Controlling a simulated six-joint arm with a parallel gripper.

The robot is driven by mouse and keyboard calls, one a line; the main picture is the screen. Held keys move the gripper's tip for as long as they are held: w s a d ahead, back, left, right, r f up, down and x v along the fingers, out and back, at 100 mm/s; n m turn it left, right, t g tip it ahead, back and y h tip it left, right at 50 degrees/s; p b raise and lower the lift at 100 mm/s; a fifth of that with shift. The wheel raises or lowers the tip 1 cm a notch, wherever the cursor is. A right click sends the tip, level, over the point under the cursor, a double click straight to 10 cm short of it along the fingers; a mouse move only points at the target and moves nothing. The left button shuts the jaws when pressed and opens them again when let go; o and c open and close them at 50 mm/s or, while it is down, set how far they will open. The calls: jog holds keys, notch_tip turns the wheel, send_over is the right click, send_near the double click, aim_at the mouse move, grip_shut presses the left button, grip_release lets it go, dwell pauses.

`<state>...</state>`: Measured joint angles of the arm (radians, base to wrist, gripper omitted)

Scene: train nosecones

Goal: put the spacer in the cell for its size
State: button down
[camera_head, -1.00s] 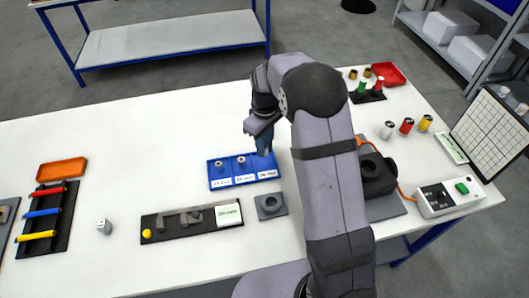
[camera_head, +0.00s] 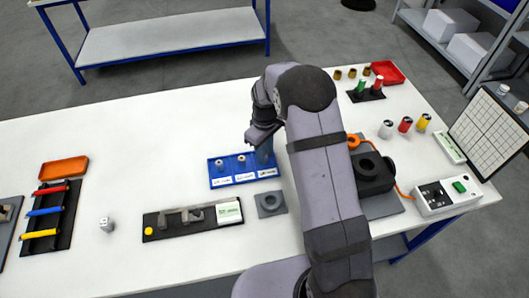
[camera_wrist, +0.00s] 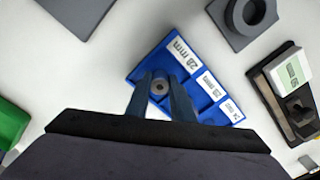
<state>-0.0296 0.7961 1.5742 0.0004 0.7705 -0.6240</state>
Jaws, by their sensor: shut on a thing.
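The blue tray (camera_head: 214,184) has a row of labelled cells. In the wrist view its labels read about 28, 26 and 24 mm along the tray (camera_wrist: 137,72). My gripper (camera_wrist: 160,88) is shut on a small grey ring-shaped spacer (camera_wrist: 160,86), held between the fingertips at the end cell beside the 28 mm label. In the head view my gripper (camera_head: 264,158) is at the right end of the tray. I cannot tell whether the spacer touches the cell floor. Two other grey spacers stand in the left cell (camera_head: 220,164) and the middle cell (camera_head: 241,160).
A grey block with a round hole (camera_head: 270,204) lies just in front of the tray. A dark fixture with a white label (camera_head: 190,219) is at the front left. A black machine (camera_head: 372,174) stands to the right, behind my arm.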

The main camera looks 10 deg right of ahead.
jog(key=c, duration=1.5)
grip_release()
jog(key=shift+f, duration=0.1)
jog(key=shift+c, duration=0.2)
jog(key=shift+w+r, duration=0.15)
jog(key=shift+r, duration=0.25)
notch_tip(320, 180, up, 12)
jog(key=b, duration=0.3)
jog(key=shift+s+f, duration=0.2)
jog(key=s+f+m, duration=0.2)
jog(key=s+m, duration=0.1)
jog(key=s, duration=0.9)
jog(key=s+d+f+m, duration=0.1)
jog(key=s+f+m, duration=0.2)
jog(key=s, duration=1)
jog(key=shift+d+f+m, duration=0.2)
jog(key=shift+m, duration=0.5)
jog(key=shift+s, duration=0.1)
